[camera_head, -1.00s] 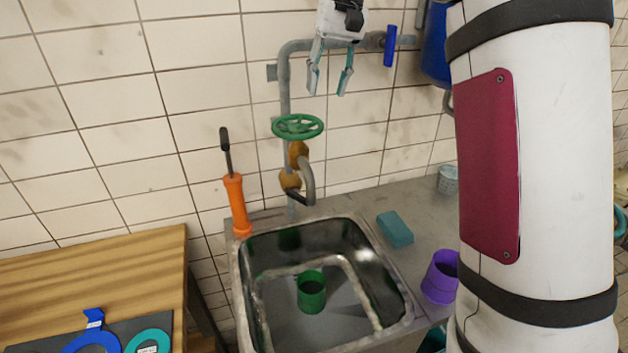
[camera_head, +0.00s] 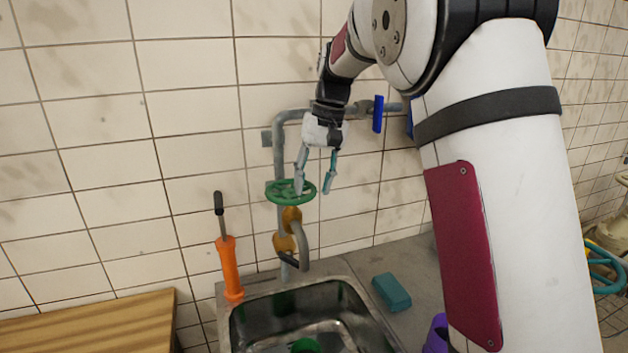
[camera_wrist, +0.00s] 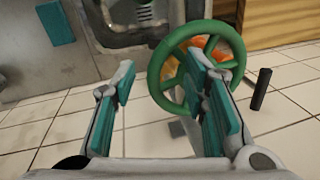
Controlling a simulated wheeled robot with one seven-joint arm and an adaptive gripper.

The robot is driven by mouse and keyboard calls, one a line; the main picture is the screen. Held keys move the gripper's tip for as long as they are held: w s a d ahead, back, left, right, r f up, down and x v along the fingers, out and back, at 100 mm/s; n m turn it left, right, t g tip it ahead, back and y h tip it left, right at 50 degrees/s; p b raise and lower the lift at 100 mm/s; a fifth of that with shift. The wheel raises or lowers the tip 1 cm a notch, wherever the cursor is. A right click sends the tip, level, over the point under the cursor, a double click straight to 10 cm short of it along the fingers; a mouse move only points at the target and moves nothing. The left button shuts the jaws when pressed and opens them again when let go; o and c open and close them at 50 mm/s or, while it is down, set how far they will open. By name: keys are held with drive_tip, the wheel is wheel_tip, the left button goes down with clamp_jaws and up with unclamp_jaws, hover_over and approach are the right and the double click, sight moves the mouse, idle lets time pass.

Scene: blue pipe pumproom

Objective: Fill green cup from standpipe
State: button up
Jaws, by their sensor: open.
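The green cup (camera_head: 305,345) is in the sink basin, and only its top shows at the bottom edge of the head view. The standpipe (camera_head: 281,160) is a grey pipe on the tiled wall, with a green handwheel (camera_head: 283,197) above a brass valve and a downturned spout (camera_head: 303,250) over the sink. My gripper (camera_head: 313,192) is open and empty at the handwheel's right side. In the wrist view the handwheel (camera_wrist: 157,72) lies just beyond the fingers, with its rim partly behind the right finger. I cannot tell whether they touch.
The metal sink (camera_head: 240,322) stands below. An orange-handled tool (camera_head: 231,270) stands at its left rear corner. A teal sponge (camera_head: 391,292) and a purple cup (camera_head: 436,335) are on the right counter. A blue lever (camera_head: 378,114) is on the upper pipe. A wooden table (camera_head: 100,320) is at left.

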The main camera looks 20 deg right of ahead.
clamp_jaws()
drive_tip(key=shift+w+d+f+n+b, duration=0.1)
drive_tip(key=shift+w+f+n+b, duration=0.15)
drive_tip(key=shift+n, duration=0.25)
drive_tip(key=shift+w+n+g, duration=0.1)
drive_tip(key=shift+n+g, duration=0.2)
drive_tip(key=shift+n, duration=0.2)
